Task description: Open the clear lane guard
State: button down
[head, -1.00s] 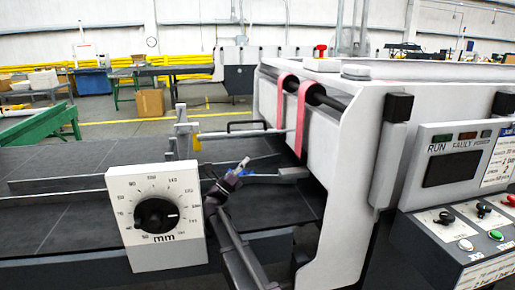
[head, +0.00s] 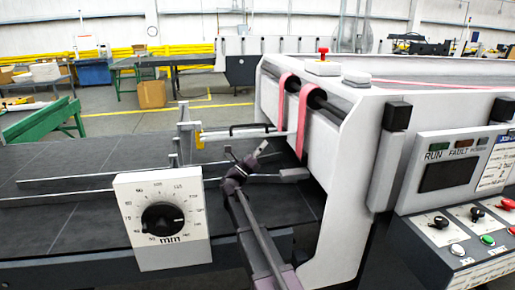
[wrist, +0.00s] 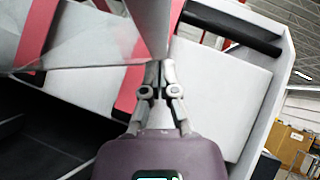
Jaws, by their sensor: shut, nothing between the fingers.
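The clear lane guard is hard to see in the head view. Its black handle (head: 250,128) shows above the lane, just left of the pink belts, beside a pale bar. In the wrist view a see-through panel (wrist: 85,45) fills the upper left, with pink belts showing through it. My gripper (head: 261,147) is shut and empty, just below the bar and handle in the head view. In the wrist view my gripper (wrist: 158,70) has its fingertips at the panel's lower right corner. I cannot tell whether they touch it. The guard looks down over the lane.
A white dial box (head: 162,220) marked in mm stands at the near edge of the dark bed (head: 80,165). The white machine housing (head: 345,180) and a control panel (head: 465,225) stand to the right. A metal upright (head: 186,135) stands left of the handle.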

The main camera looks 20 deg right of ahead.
jog(key=shift+w+d+r, duration=0.1)
jog(key=shift+d+r, duration=0.25)
jog(key=shift+d, duration=0.05)
jog(key=shift+d+r+p, duration=0.1)
jog(key=shift+p, duration=0.2)
